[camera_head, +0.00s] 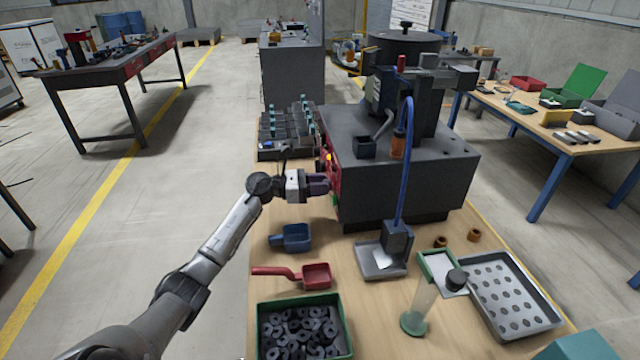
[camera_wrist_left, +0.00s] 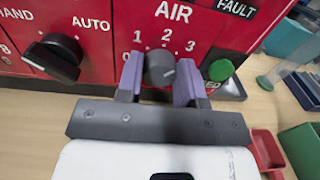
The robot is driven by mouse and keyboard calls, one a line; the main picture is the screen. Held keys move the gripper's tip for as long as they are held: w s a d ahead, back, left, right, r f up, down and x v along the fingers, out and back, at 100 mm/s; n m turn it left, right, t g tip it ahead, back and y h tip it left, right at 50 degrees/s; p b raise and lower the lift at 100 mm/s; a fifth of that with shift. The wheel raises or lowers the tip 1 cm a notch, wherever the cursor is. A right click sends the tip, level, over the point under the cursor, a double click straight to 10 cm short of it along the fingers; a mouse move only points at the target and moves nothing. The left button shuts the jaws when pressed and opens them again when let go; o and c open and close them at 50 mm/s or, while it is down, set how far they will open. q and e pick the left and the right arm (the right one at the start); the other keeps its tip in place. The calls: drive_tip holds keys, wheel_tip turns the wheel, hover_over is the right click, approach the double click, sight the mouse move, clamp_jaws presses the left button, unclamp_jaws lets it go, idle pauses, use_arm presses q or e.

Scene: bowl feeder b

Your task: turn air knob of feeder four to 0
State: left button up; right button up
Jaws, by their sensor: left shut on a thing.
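The feeder (camera_head: 400,170) is a dark grey box with a bowl on top, and its red control panel (camera_head: 333,172) is on its left side. In the left wrist view the dark air knob (camera_wrist_left: 160,68) sits under the word AIR, with the numbers 1, 2 and 3 above it. My left gripper (camera_wrist_left: 160,80) has its purple fingers on either side of the knob and is shut on it. In the head view the left gripper (camera_head: 324,183) reaches the panel, and the knob is hidden. I cannot tell the knob's exact setting. My right gripper is not in view.
A HAND/AUTO switch (camera_wrist_left: 52,57) is left of the air knob, and a green button (camera_wrist_left: 221,70) is close to the right finger. Below the arm on the bench are a blue scoop (camera_head: 292,238), a red scoop (camera_head: 314,276) and a green bin (camera_head: 262,330) of dark parts.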

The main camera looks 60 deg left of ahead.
use_arm(q)
drive_tip(key=shift+f+n+t+y+p, duration=0.15)
drive_tip(key=shift+n+y+p, duration=0.1)
drive_tip(key=shift+n+p, duration=3.65)
drive_tip(key=shift+f+n+t+y+p, duration=0.15)
drive_tip(key=shift+n+p, duration=2.35)
drive_tip(key=shift+n, duration=2.75)
drive_tip(key=shift+f+n+t+y+p, duration=0.1)
drive_tip(key=shift+n+y+p, duration=0.2)
drive_tip(key=shift+n+p, duration=3.6)
drive_tip(key=shift+n+b, duration=0.65)
drive_tip(key=shift+n, duration=0.2)
drive_tip(key=o, duration=0.9)
drive_tip(key=shift+s+a, duration=0.1)
